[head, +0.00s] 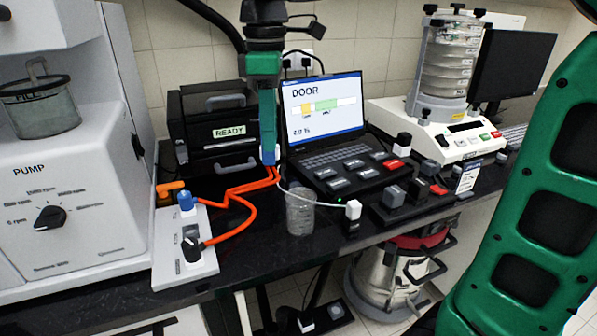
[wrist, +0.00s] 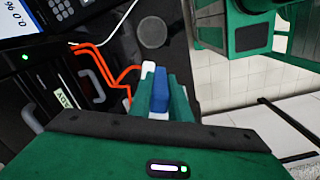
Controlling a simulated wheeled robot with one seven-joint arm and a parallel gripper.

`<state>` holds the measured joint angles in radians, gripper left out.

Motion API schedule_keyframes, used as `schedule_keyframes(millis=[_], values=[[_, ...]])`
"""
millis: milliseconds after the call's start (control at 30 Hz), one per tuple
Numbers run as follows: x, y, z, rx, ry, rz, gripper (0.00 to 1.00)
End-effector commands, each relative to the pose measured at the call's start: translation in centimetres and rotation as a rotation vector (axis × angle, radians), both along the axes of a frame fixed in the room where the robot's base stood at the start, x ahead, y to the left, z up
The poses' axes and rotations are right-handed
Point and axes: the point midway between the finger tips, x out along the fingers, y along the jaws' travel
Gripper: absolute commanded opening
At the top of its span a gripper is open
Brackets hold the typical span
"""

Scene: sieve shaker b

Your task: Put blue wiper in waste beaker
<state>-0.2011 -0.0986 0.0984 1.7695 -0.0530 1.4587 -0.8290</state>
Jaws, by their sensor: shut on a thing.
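My gripper (head: 267,148) points down above the black bench, in front of the black box. It is shut on the blue wiper (head: 269,157), of which only a small blue part shows below the fingers. In the wrist view the blue wiper (wrist: 160,90) sits between the green fingers (wrist: 163,100), with a white end beyond them. A clear glass beaker (head: 300,213), likely the waste beaker, stands upright on the bench, below and slightly right of the gripper. It shows as a grey round (wrist: 153,32) in the wrist view, apart from the wiper.
Orange tubes (head: 240,195) run from a white panel (head: 185,250) with a blue knob across the bench left of the beaker. A white cable with a white plug (head: 353,210) lies to its right. The laptop (head: 325,110) and black box (head: 212,125) stand behind.

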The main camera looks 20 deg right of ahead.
Motion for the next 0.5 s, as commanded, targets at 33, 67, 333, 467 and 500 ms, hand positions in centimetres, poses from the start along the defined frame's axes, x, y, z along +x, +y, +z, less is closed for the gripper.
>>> schedule_keyframes(millis=[33, 67, 333, 467, 500], values=[[-0.2, -1.1, -0.6, -0.001, 0.001, -0.005, 0.00], [-0.2, -1.7, -0.9, 0.000, 0.000, -0.004, 0.00], [-0.5, -5.8, -3.4, 0.001, -0.001, -0.003, 0.00], [-0.6, -6.5, -3.9, 0.000, 0.000, -0.002, 0.00], [-0.6, -6.6, -4.0, 0.000, 0.000, -0.001, 0.00]])
